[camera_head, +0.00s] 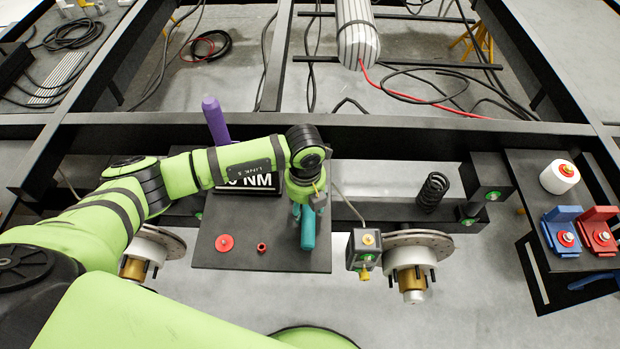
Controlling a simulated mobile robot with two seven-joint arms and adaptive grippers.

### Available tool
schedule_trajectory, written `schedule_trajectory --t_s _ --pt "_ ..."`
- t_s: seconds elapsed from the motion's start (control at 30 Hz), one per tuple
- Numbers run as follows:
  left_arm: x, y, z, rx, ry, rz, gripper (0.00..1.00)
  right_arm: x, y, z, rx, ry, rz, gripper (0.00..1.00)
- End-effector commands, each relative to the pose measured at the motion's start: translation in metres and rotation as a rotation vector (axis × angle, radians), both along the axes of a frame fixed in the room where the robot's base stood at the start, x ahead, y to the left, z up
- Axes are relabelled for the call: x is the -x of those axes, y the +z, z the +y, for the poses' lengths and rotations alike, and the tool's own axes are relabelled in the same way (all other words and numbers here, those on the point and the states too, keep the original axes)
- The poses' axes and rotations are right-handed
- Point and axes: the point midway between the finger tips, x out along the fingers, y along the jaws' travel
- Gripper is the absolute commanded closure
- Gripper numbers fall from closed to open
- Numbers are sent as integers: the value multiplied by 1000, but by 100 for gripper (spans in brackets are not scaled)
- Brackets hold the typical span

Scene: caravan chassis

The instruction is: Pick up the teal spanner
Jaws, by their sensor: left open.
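The teal spanner (308,234) shows at the right side of a dark tray (280,262), below my left wrist. Its upper part is hidden by my left gripper (306,210). The gripper is open and points down over the spanner; I cannot tell whether it touches it. The fingers are small and partly hidden in this view. My right gripper is not in view.
A purple-handled tool (215,120) stands behind my left arm beside a torque display (250,184). A red knob (224,243) and a small red ring (262,247) lie on the tray. A brake disc (418,246) and a black spring (432,191) are to the right.

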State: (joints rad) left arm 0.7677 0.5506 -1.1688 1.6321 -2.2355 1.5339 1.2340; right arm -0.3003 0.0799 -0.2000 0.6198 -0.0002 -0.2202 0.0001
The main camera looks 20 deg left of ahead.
Motion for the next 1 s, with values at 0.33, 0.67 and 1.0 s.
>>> schedule_trajectory --t_s 0.33,0.67,1.0 --pt "0 -2 0 0 -1 0 81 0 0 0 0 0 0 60" --pt "-1 -1 0 1 -1 -4 100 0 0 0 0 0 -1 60" --pt "-2 25 0 2 -2 -9 100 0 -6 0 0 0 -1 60"
